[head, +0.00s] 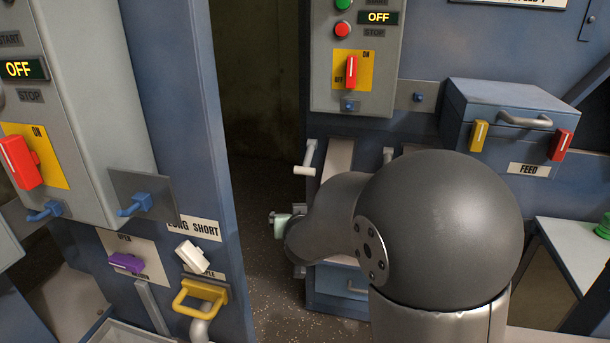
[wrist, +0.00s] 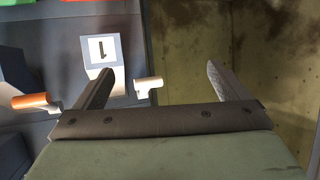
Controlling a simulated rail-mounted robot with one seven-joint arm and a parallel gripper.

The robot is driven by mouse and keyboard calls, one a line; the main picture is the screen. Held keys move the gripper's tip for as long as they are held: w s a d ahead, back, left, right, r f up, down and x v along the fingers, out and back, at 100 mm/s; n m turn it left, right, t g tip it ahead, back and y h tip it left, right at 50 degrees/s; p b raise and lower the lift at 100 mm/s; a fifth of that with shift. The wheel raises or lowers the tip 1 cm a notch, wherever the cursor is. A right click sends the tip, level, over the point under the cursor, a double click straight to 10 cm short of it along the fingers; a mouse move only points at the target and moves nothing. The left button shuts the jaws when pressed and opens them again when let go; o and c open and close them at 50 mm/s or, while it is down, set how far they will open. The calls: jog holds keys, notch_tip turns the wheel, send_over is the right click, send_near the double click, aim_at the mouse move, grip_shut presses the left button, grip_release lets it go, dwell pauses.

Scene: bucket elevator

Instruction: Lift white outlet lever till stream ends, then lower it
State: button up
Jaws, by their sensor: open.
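A white lever with a short crossbar handle (head: 304,170) sticks out from the lower front of the far blue machine in the head view. In the wrist view a white handle (wrist: 148,85) shows beyond and between my fingers, nearer the left one; I take it to be the same lever. My gripper (wrist: 160,70) is open, with nothing between its fingers that I can see it touching. In the head view only a pale green part of my gripper (head: 281,226) shows, below the lever; my arm hides the rest. No stream can be made out.
A grey chute (head: 338,158) is beside the lever. Another white lever (head: 192,256) and a yellow handle (head: 200,296) are on the near left cabinet. Pale specks lie on the floor.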

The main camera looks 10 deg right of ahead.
aim_at(305, 167)
jog(key=w+f+t+h+b, duration=0.3)
jog(key=w+f+t+b, duration=0.1)
jog(key=w, duration=0.2)
jog(key=w+d+r+t+h+b, duration=0.1)
jog(key=w+d+r, duration=0.1)
jog(key=w, duration=0.2)
jog(key=w+d+r+m+t+h, duration=0.1)
jog(key=w+d+r+h, duration=0.1)
jog(key=w, duration=0.3)
jog(key=w+d+r+t+h+b, duration=0.1)
jog(key=w+d+r+h, duration=0.1)
jog(key=w, duration=0.3)
jog(key=shift+w+r+m+b, duration=0.2)
jog(key=shift+r+m+b, duration=0.15)
jog(key=shift+r, duration=0.55)
jog(key=c, duration=1.2)
jog(key=shift+c, duration=0.7)
